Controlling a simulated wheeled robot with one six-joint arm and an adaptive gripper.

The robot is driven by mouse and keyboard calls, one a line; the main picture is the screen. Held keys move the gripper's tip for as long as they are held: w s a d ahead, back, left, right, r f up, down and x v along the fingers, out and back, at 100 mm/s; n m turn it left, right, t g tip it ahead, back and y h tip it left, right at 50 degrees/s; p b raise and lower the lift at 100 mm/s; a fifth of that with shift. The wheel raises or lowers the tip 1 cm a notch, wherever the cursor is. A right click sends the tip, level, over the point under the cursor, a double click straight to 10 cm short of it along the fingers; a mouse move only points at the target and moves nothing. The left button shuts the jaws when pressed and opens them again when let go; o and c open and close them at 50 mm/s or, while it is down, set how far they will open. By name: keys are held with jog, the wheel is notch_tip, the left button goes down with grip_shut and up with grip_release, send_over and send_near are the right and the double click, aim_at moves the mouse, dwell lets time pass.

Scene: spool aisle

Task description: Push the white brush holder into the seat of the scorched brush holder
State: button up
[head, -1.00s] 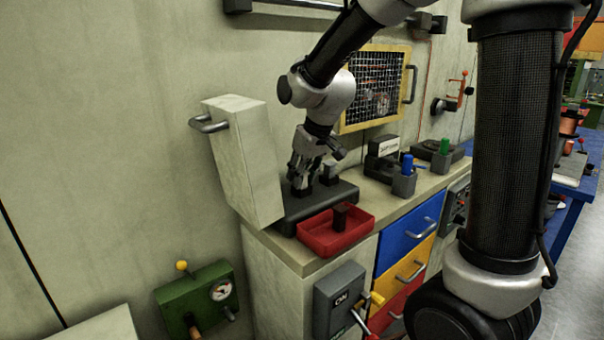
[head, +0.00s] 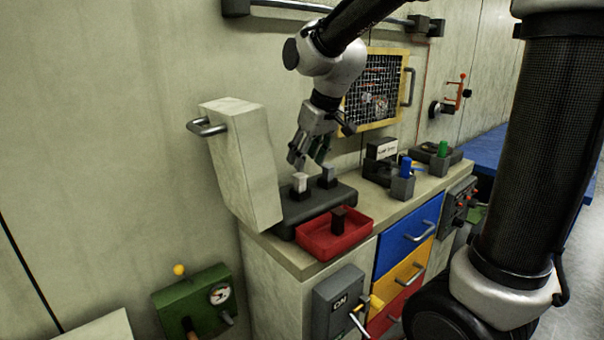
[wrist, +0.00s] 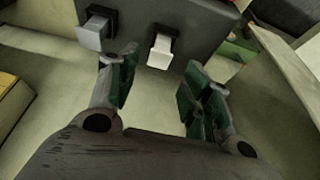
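The white brush holder (head: 300,182) stands upright in the black base block (head: 318,204) on the cabinet top; it also shows in the wrist view (wrist: 160,52). A grey brush holder (head: 328,177) stands beside it in the same block, also visible in the wrist view (wrist: 92,33). A dark, scorched-looking brush holder (head: 338,214) lies in the red tray (head: 312,246). My gripper (head: 307,163) is just above the white holder, with its fingers apart and nothing between them. In the wrist view my gripper (wrist: 160,75) is open. How deep the white holder sits cannot be told.
A tall pale hinged cover (head: 243,165) stands left of the block. A mesh panel (head: 375,90) hangs behind. A switch box (head: 338,300) is on the cabinet front.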

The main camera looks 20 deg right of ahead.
jog(key=a+v, duration=0.1)
jog(key=v, duration=0.4)
jog(key=s+d+f+m+h, duration=0.1)
jog(key=s+d+f+m, duration=0.1)
jog(key=s+d, duration=0.5)
jog(key=s+d+f+m, duration=0.2)
jog(key=s+d, duration=0.5)
jog(key=s, duration=0.7)
jog(key=shift+s+f+m+h, duration=0.3)
jog(key=shift+s+f+h, duration=0.1)
